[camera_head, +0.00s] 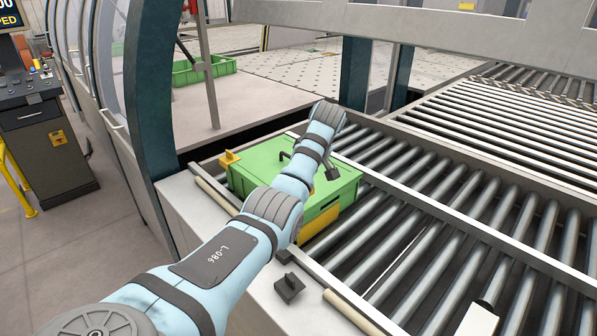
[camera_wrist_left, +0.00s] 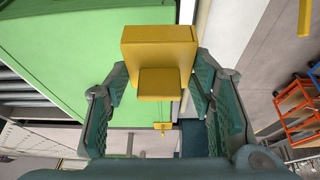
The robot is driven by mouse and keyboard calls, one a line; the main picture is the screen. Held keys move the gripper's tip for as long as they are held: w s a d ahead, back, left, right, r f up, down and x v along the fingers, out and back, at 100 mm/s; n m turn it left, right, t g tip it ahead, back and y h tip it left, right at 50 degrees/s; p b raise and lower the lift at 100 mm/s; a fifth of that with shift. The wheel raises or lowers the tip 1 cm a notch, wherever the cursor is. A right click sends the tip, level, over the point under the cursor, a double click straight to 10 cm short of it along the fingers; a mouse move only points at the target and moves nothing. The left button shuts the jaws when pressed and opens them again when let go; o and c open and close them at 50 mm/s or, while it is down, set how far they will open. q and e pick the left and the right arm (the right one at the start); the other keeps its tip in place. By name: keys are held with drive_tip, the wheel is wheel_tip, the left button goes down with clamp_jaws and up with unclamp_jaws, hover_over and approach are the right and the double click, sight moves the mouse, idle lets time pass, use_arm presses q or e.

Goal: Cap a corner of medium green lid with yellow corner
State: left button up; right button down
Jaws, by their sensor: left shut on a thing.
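The green lid (camera_head: 255,158) lies on a green box on the rollers, and my left arm crosses in front of it. In the left wrist view the lid (camera_wrist_left: 90,50) fills the upper left. One yellow corner (camera_head: 230,158) sits at the lid's far left corner; a small yellow corner (camera_wrist_left: 162,126) also shows at the lid edge in the wrist view. My left gripper (camera_wrist_left: 160,84) is shut on another yellow corner (camera_wrist_left: 160,45), gripping its block between the two fingers. It appears close to the lid edge; contact cannot be told.
The roller conveyor (camera_head: 440,185) runs right of the box, with a metal rail along it. A yellow panel (camera_head: 319,226) is at the box's front side. A dark clamp-like block (camera_head: 289,288) stands on the front ledge. A green crate (camera_head: 204,70) stands behind.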

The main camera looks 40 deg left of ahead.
use_arm(q)
drive_tip(key=shift+f, duration=0.25)
drive_tip(key=f, duration=0.3)
drive_tip(key=f+b, duration=0.1)
drive_tip(key=f, duration=0.1)
drive_tip(key=shift+w+a, duration=0.2)
drive_tip(key=shift+w, duration=0.05)
drive_tip(key=shift+s+f+b, duration=0.15)
drive_tip(key=shift+f+b, duration=0.15)
drive_tip(key=shift+f, duration=0.35)
drive_tip(key=shift+d, duration=0.1)
use_arm(e)
drive_tip(key=shift+w+d+f, duration=0.1)
drive_tip(key=shift+w+f, duration=0.25)
drive_tip(key=shift+f, duration=0.25)
use_arm(q)
drive_tip(key=shift+s+d+f+p, duration=0.1)
drive_tip(key=shift+s+f+p, duration=0.15)
drive_tip(key=shift+p, duration=0.1)
use_arm(e)
drive_tip(key=shift+r, duration=0.25)
use_arm(q)
drive_tip(key=shift+f, duration=0.15)
drive_tip(key=o, duration=1)
drive_tip(key=shift+o, duration=0.2)
drive_tip(key=shift+w+f, duration=0.1)
drive_tip(key=shift+w, duration=0.25)
